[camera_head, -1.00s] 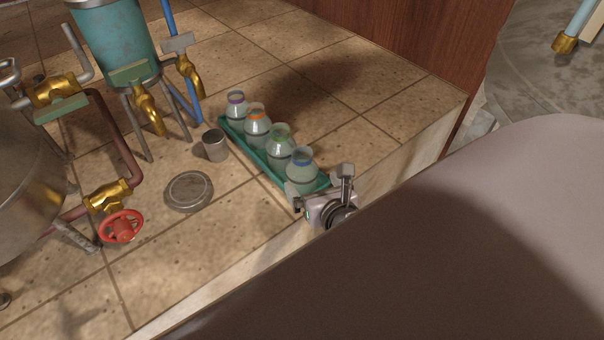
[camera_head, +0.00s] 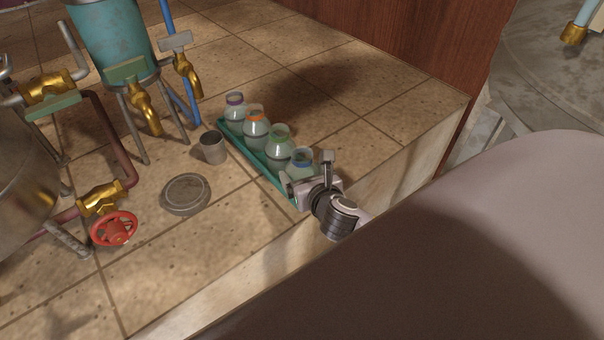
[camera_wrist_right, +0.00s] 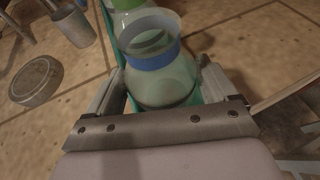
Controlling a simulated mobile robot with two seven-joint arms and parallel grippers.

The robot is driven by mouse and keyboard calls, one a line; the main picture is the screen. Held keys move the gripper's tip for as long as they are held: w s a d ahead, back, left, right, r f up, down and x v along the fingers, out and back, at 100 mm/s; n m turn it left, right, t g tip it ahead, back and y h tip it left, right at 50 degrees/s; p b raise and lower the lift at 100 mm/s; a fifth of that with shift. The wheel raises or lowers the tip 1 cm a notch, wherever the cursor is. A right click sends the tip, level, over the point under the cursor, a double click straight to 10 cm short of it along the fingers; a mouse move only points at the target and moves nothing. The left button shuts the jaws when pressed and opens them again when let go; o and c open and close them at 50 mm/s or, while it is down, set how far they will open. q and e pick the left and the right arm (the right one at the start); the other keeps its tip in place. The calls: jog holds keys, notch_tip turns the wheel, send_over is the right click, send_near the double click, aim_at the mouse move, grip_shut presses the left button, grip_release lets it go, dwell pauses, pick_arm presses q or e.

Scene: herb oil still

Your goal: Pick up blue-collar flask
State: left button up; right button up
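The blue-collar flask (camera_head: 302,162) is clear glass with a blue neck band and stands upright at the near end of the teal tray (camera_head: 262,176). My right gripper (camera_head: 308,174) reaches it from the near side and hides its lower part in the head view. In the right wrist view the flask (camera_wrist_right: 155,75) stands between the two spread fingers of my right gripper (camera_wrist_right: 160,88). Narrow gaps show beside the flask, so the gripper looks open around it. My left gripper is not in view.
Flasks with green (camera_head: 279,140), orange (camera_head: 256,125) and purple (camera_head: 235,108) collars stand behind it in the tray. A metal cup (camera_head: 213,148) and a round grey disc (camera_head: 185,193) are left of the tray. The tiled counter's edge runs close on the near side.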

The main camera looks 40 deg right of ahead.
jog(key=c, duration=0.6)
jog(key=shift+r, duration=0.1)
